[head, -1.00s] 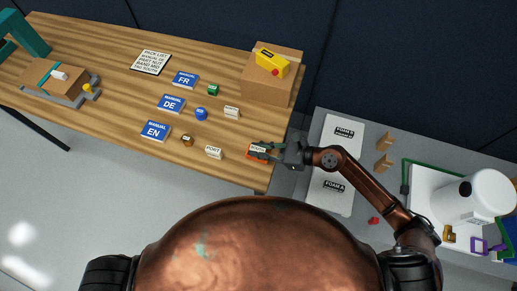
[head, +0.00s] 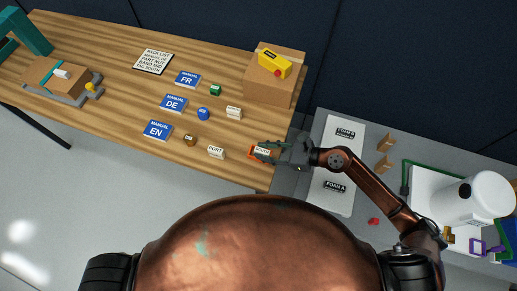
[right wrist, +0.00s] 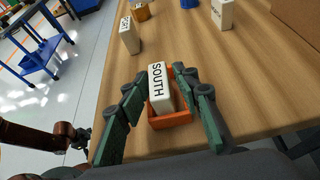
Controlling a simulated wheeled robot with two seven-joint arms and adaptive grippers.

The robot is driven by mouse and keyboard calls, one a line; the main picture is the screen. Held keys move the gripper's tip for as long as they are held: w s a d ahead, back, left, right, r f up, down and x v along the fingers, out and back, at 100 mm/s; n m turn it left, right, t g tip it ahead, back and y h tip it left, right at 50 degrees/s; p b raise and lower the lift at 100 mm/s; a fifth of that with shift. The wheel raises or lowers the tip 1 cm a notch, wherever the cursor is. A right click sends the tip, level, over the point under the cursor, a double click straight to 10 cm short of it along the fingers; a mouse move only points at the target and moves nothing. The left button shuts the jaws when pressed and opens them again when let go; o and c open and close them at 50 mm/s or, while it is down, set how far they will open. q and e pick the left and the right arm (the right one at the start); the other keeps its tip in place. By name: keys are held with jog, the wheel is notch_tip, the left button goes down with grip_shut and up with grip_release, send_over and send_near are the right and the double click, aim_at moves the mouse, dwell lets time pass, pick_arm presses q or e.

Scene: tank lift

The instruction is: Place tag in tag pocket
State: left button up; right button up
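The white tag marked SOUTH (right wrist: 161,88) stands in the small orange open-topped tray (right wrist: 171,120), which looks like the tag pocket, in the right wrist view. In the head view the tag (head: 263,151) shows near the table's right front corner, with the tray's orange edge (head: 252,152) beside it. My right gripper (right wrist: 160,76) has one green finger on each side of the tag, with narrow gaps visible, so it looks open around it. In the head view this gripper (head: 270,148) partly covers tag and tray. My left gripper is not in view.
Other white tags, PORT (head: 216,152) and a second one (head: 233,112), stand left of the tray. Blue manuals (head: 158,130) and small coloured pieces lie further left. A cardboard box (head: 270,85) with a yellow item stands behind. A grey table (head: 360,215) is at right.

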jog(key=v, duration=1)
jog(key=shift+d+r+b, duration=0.25)
jog(key=shift+r+b, duration=0.05)
